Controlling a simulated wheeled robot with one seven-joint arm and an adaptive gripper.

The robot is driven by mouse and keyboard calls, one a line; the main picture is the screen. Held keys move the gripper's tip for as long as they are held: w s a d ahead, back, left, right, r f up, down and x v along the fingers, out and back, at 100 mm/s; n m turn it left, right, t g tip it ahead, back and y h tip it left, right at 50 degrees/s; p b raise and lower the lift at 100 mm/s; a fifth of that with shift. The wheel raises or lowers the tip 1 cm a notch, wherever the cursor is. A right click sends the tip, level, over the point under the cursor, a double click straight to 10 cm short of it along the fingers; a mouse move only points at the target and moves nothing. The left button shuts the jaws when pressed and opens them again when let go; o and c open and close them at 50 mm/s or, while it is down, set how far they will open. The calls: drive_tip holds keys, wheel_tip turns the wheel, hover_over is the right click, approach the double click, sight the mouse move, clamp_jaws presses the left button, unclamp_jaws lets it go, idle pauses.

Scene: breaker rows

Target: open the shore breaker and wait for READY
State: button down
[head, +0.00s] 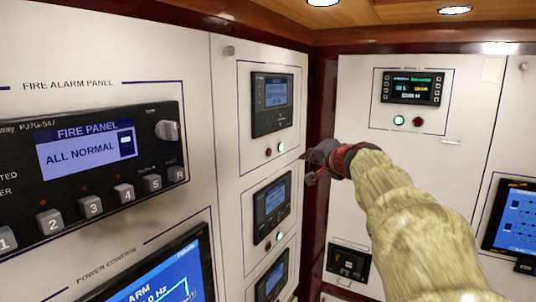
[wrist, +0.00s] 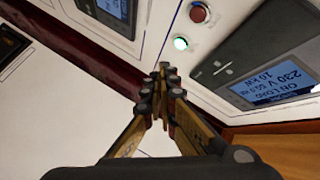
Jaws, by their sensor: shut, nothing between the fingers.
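My gripper (head: 310,163) is shut and empty, in front of the seam between the left panel and the far panel. In the wrist view its fingertips (wrist: 165,70) are together, just below a lit green button (wrist: 180,43) in the picture; contact cannot be told. A dark red button (wrist: 198,12) sits beside the green one. A control unit (wrist: 255,75) there reads ON LOAD, 230 V, upside down. In the head view, an upper control unit (head: 277,97) has a red button (head: 267,152) and a lit button (head: 280,148) below it. No label naming the shore breaker is readable.
A middle unit (head: 271,208) and a lower unit (head: 271,278) are stacked beneath. The fire panel (head: 90,150) at left reads ALL NORMAL. The far wall holds another display (head: 412,88) with two buttons and a blue screen (head: 520,220). My arm hides part of that wall.

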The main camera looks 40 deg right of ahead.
sight(269, 152)
drive_tip(key=shift+a, duration=0.1)
drive_tip(key=shift+w, duration=0.1)
drive_tip(key=w+a+p, duration=0.3)
drive_tip(key=w, duration=0.5)
drive_tip(key=shift+a+p, duration=0.15)
drive_tip(key=shift+p, duration=0.2)
drive_tip(key=shift+w, duration=0.1)
idle(1.2)
drive_tip(key=shift+w+a, duration=0.2)
drive_tip(key=shift+w, duration=0.1)
drive_tip(key=shift+w+a, duration=0.15)
drive_tip(key=shift+w, duration=0.2)
idle(0.8)
drive_tip(key=shift+s, duration=0.1)
drive_tip(key=shift+s+d+b, duration=0.35)
drive_tip(key=shift+s+b, duration=0.15)
drive_tip(key=shift+s, duration=0.15)
